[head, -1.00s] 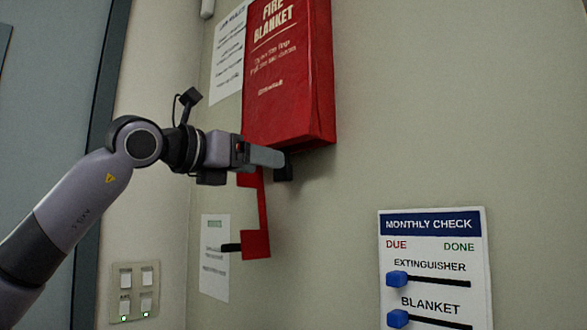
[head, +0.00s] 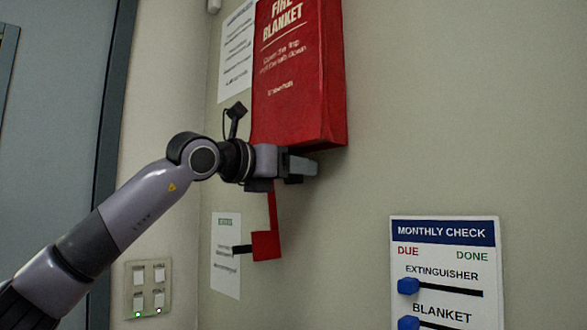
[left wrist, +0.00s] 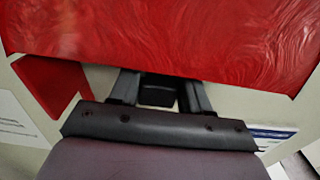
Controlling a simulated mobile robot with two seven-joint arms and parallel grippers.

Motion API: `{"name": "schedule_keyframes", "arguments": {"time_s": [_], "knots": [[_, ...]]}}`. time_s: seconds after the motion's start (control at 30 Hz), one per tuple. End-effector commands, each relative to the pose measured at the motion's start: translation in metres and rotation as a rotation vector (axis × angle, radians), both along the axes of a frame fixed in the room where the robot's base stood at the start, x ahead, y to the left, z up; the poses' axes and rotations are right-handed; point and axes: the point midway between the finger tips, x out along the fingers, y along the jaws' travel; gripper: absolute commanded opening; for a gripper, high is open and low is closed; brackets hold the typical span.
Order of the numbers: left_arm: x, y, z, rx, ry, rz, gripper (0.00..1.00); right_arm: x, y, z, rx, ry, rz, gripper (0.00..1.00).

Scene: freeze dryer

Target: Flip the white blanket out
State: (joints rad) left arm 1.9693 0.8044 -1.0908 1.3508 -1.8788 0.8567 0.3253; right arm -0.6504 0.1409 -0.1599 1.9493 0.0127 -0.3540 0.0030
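The red fire blanket box (head: 298,75) hangs on the wall, and its underside crosses the top of the left wrist view (left wrist: 170,40). No white blanket shows in either view. My left gripper (head: 303,168) is just below the box's lower edge. In the left wrist view its two fingers (left wrist: 160,92) stand apart, with a small black block (left wrist: 157,91) between them; I cannot tell whether they touch it. A red strip with a square end (head: 266,245) hangs below the box and shows partly in the left wrist view (left wrist: 50,83). My right gripper is not in view.
A monthly check board (head: 445,270) with blue sliders is on the wall at lower right. Paper notices (head: 235,50) are beside the box and lower down (head: 225,270). A switch plate (head: 148,287) is at lower left. The wall right of the box is bare.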

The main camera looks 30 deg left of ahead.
Motion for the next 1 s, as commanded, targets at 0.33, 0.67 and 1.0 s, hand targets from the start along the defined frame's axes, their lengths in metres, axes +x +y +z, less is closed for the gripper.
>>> {"name": "schedule_keyframes", "arguments": {"time_s": [0.33,0.67,1.0], "knots": [[0.000,0.000,-0.025,0.000,0.000,0.000,0.00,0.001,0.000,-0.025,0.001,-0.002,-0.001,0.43],[0.000,0.000,-0.068,0.002,0.002,-0.001,0.00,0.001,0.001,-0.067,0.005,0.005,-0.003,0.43],[0.000,0.000,-0.103,0.002,0.002,0.000,0.00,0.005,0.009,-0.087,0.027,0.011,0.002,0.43]]}}
